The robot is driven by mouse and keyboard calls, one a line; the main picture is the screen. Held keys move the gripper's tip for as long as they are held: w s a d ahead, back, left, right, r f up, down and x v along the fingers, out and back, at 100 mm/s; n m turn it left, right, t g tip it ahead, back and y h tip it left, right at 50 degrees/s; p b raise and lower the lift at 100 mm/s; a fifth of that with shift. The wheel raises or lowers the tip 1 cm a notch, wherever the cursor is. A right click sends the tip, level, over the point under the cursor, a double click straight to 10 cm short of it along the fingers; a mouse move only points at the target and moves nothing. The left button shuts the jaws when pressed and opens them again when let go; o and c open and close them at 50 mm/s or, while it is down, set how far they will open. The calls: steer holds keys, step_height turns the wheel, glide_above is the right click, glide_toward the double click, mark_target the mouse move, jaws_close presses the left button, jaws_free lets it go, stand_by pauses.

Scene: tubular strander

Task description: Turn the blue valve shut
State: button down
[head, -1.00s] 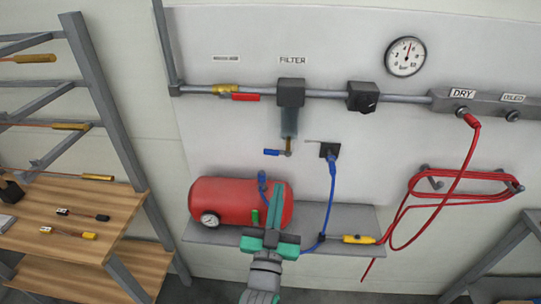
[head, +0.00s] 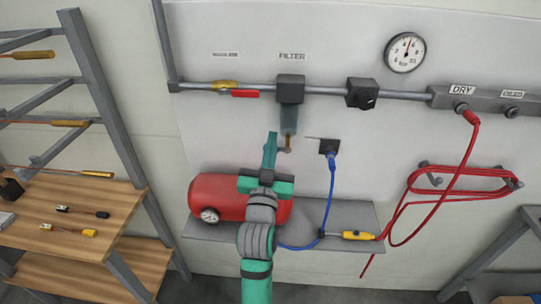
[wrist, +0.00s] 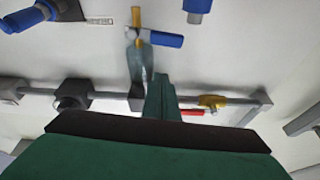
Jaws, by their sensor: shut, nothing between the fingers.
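The blue valve is a small blue lever on a brass drain stem (head: 287,143) below the clear filter bowl (head: 289,116). In the head view my gripper (head: 271,135) hides the blue lever. In the wrist view, which is upside down, the blue lever (wrist: 164,39) lies sideways across the stem, pointing right. My gripper's fingers (wrist: 161,78) are shut with nothing between them. In that view their tips end close to the lever and beside the bowl; I cannot tell whether they touch.
A grey pipe (head: 410,95) runs along the wall with a red-handled valve (head: 245,93) left of the filter. A red tank (head: 215,193) sits on a grey shelf (head: 355,218) below. A blue hose (head: 331,185) hangs at right. A wooden bench (head: 110,190) stands at left.

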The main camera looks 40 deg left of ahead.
steer(key=f, duration=0.2)
steer(key=a+f, duration=0.1)
steer(key=shift+w+f, duration=0.3)
steer(key=shift+f, duration=0.05)
